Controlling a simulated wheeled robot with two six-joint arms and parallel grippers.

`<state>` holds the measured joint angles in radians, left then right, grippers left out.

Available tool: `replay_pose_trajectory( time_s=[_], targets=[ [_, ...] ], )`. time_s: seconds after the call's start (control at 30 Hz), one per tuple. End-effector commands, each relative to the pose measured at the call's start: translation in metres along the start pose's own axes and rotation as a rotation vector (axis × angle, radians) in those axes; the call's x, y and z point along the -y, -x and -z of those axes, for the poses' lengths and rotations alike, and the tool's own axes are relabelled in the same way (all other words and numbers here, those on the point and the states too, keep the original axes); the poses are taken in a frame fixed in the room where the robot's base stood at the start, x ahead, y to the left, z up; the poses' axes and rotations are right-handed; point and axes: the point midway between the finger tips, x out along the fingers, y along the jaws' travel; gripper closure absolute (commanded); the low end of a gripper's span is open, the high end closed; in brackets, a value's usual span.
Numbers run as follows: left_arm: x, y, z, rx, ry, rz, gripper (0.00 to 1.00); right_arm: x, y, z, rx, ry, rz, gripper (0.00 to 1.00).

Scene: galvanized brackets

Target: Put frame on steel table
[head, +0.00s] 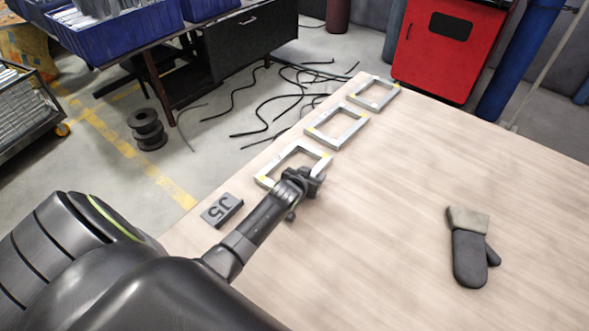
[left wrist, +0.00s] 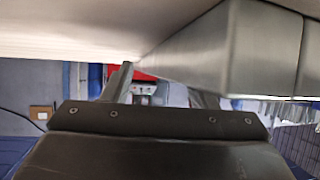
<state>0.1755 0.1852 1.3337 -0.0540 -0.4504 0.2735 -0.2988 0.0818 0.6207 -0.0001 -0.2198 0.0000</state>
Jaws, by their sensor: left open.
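Three square metal frames with yellowish marks lie in a row along the left edge of the pale wood-look table (head: 400,190). They are the near frame (head: 276,163), the middle frame (head: 322,118) and the far frame (head: 360,84). My left gripper (head: 312,181) is open at the near side of the near frame and hides part of it. In the left wrist view, a grey metal bar (left wrist: 235,48) fills the upper right, close to the fingers (left wrist: 163,92); I cannot tell whether they touch it. My right gripper is not in view. No steel tabletop is recognisable.
A dark glove (head: 469,250) lies at the right. The table's middle is clear. Beyond the table are a red cabinet (head: 447,50), floor cables (head: 262,115) and blue bins (head: 125,35).

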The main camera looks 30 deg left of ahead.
Motion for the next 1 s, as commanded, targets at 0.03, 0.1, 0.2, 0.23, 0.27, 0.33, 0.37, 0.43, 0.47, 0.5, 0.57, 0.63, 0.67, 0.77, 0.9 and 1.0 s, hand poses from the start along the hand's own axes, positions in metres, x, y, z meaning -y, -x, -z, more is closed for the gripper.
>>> replay_pose_trajectory(
  time_s=[0.03,0.1,0.2,0.23,0.27,0.33,0.37,0.43,0.47,0.5,0.57,0.63,0.67,0.77,0.9,1.0],
  targets=[
    [0.0003,-0.0013,-0.0005,0.001,0.000,0.001,0.47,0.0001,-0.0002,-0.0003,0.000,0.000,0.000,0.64],
    [0.0003,-0.0017,-0.0004,0.001,0.000,0.001,0.47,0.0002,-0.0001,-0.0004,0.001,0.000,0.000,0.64],
    [0.0002,-0.0015,-0.0003,0.001,0.000,0.000,0.47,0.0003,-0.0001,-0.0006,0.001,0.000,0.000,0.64],
    [0.0002,-0.0015,-0.0003,0.001,0.000,0.000,0.47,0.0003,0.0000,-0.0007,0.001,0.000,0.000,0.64],
    [0.0002,-0.0015,-0.0002,0.001,0.000,0.000,0.47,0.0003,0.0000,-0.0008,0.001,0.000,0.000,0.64],
    [0.0001,-0.0014,-0.0003,0.001,0.000,0.000,0.56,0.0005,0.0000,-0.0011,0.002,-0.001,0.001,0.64],
    [0.0001,-0.0014,-0.0003,0.001,0.000,0.000,0.60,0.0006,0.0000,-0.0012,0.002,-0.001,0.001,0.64],
    [0.0001,-0.0013,-0.0002,0.001,0.001,0.000,0.69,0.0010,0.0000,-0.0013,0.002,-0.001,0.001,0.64],
    [0.0001,-0.0013,-0.0003,0.001,0.001,0.000,0.73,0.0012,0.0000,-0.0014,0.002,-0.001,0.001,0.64],
    [0.0001,-0.0013,-0.0003,0.001,0.001,0.000,0.78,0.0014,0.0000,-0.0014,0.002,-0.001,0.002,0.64],
    [0.0000,-0.0013,-0.0003,0.001,0.001,0.000,0.86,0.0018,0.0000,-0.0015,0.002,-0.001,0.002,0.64],
    [-0.0001,-0.0013,-0.0003,0.001,0.001,0.000,0.95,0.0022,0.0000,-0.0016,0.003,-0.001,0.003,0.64],
    [-0.0001,-0.0013,-0.0004,0.001,0.001,0.000,0.99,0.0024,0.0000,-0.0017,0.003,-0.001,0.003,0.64],
    [-0.0001,-0.0013,-0.0006,0.001,0.002,0.000,1.00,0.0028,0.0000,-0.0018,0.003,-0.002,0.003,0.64],
    [-0.0001,-0.0012,-0.0009,0.002,0.001,0.000,1.00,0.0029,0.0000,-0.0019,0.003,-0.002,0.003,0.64],
    [-0.0004,-0.0012,0.0031,-0.006,-0.003,-0.001,1.00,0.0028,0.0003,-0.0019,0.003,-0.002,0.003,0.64]
  ],
)
